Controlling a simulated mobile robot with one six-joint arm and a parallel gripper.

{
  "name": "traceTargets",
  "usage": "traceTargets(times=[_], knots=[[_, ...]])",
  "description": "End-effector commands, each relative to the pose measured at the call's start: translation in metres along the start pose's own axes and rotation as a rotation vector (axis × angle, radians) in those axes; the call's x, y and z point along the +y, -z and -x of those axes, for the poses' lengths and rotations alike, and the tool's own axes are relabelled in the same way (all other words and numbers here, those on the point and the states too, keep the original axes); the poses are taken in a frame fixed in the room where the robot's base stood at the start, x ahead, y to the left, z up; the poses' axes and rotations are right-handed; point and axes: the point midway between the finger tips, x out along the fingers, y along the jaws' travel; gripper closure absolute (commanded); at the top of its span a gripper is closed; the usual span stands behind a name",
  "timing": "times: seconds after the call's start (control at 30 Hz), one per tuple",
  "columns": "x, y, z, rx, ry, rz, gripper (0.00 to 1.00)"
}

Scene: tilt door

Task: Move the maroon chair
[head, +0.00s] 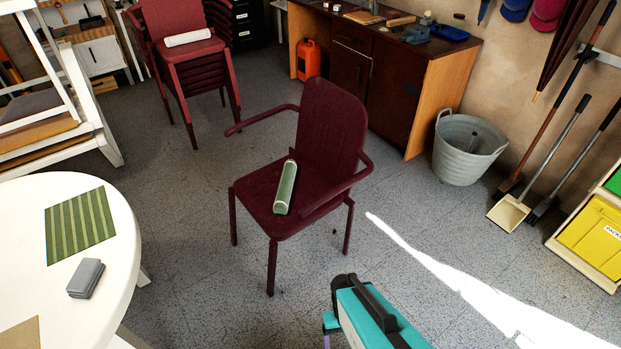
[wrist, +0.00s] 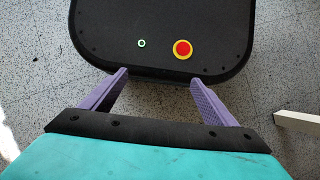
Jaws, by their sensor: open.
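The maroon chair (head: 325,120) stands alone in the middle of the floor in the head view, with its backrest to the right rear and its seat facing the lower left. A green and white roll (head: 286,187) lies on its seat. My gripper shows in the wrist view with its two purple fingers (wrist: 158,97) spread wide and nothing between them. In the head view my teal arm is at the bottom, in front of the chair and apart from it; one purple finger (head: 331,322) shows there. The chair is not in the wrist view.
A round white table (head: 125,250) stands at left. Stacked maroon chairs (head: 190,70) are behind. A wooden workbench (head: 435,95), a metal tub (head: 467,148), brooms and a yellow bin (head: 592,235) line the right. The floor around the chair is clear.

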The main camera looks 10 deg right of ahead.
Motion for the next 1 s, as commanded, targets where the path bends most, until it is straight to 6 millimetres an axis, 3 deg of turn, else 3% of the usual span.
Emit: traceTargets(times=[0.07, 0.27, 0.53, 1.0], knots=[[0.0, 0.0, 0.0, 0.0, 0.0, 0.0, 0.21], [0.0, -0.003, 0.005, 0.0, 0.0, 0.0, 0.54], [0.0, -0.017, 0.033, -0.001, 0.0, 0.0, 1.0], [0.0, -0.054, 0.105, -0.003, 0.0, 0.0, 1.0]])
